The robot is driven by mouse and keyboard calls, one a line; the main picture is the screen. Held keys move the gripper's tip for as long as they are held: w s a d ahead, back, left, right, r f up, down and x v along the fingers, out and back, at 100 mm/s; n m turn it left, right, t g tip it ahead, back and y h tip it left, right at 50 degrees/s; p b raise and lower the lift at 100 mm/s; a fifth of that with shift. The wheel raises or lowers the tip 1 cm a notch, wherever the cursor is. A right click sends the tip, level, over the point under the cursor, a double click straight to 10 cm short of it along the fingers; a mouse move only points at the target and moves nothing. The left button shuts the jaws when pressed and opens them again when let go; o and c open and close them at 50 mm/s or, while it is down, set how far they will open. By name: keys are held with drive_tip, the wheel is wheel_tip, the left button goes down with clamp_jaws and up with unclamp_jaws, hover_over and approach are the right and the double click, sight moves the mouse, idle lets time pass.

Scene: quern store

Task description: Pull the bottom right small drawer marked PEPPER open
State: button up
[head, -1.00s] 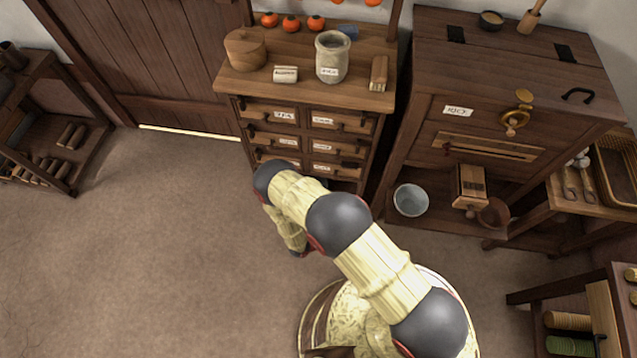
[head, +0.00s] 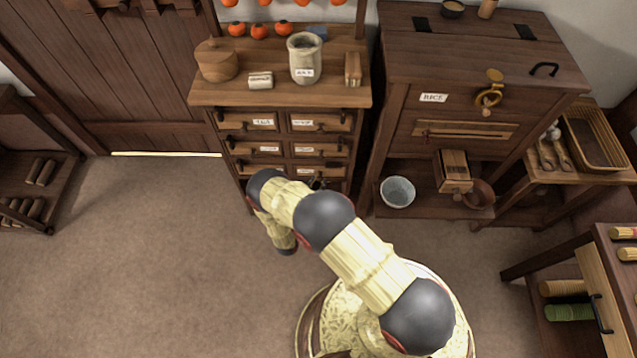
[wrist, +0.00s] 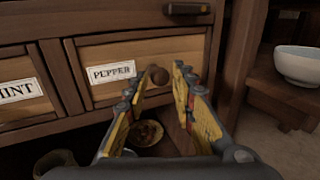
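The drawer marked PEPPER (wrist: 103,82) has a wooden front in a dark frame, with a white label and a round brown knob (wrist: 158,75). It looks shut, its front level with the frame. My gripper (wrist: 160,80) is open, its yellow-padded fingers pointing at the drawer. The knob shows between the fingertips; I cannot tell whether the fingers touch it.
A dark handle (wrist: 188,9) juts out above. A small dish (wrist: 145,133) shows below, between my fingers. A white bowl (wrist: 297,64) sits on a shelf to the right. Open floor (head: 130,270) lies left of my base.

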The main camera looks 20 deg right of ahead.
drive_tip(key=shift+x, duration=0.85)
drive_tip(key=shift+c, duration=1.4)
drive_tip(key=c, duration=0.4)
